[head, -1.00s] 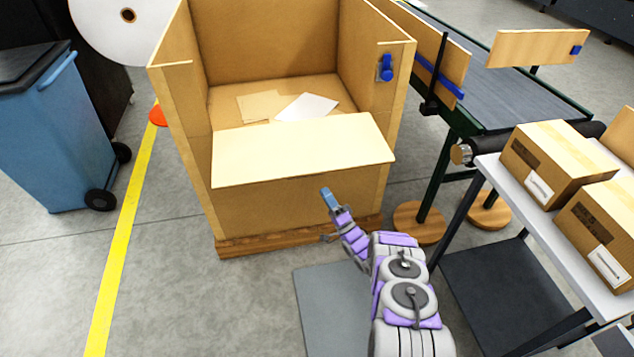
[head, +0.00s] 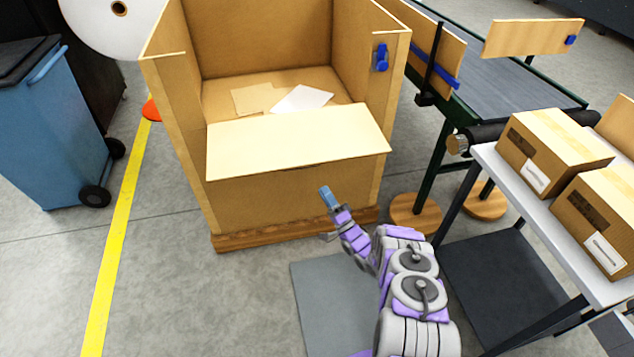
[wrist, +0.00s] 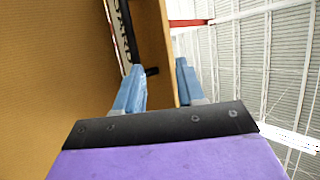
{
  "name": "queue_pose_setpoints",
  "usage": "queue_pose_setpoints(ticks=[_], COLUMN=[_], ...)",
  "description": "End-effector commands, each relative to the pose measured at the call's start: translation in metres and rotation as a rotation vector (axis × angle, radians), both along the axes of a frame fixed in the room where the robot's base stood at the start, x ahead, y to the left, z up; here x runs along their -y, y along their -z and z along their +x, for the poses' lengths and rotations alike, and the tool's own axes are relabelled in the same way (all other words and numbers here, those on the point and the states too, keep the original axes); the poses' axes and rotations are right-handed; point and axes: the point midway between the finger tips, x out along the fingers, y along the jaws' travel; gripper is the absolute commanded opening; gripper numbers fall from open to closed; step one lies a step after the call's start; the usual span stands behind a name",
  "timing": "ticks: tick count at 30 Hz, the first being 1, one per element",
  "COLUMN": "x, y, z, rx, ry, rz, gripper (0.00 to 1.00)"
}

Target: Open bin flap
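The bin is a large open-topped cardboard box (head: 270,205) on a wooden base, in the middle of the head view. Its flap (head: 298,143) is a pale panel along the top of the front wall, with its near edge overhanging that wall. My gripper (head: 325,195) is in front of the front wall, below the flap's right half. In the wrist view the two blue fingers of my gripper (wrist: 160,68) stand apart. I cannot tell whether a finger touches the cardboard.
Flat sheets (head: 302,98) lie inside the bin. A conveyor (head: 500,75) and a table (head: 540,215) with cartons (head: 553,150) stand at the right. A blue wheeled bin (head: 50,140) is at the left, beyond a yellow floor line (head: 120,240).

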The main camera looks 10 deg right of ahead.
Motion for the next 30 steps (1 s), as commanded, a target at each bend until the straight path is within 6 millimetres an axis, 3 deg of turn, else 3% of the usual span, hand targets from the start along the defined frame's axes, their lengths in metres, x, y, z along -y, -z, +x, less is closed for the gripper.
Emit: queue_pose_setpoints(ticks=[7,14,30], x=[-0.029,-0.046,-0.06], y=[0.009,0.017,0.006], z=[0.008,0.003,-0.045], rx=[-0.151,-0.281,-0.444], ry=[0.046,0.127,0.329], rz=[0.058,0.101,0.147], gripper=[0.39,0.39,0.39])
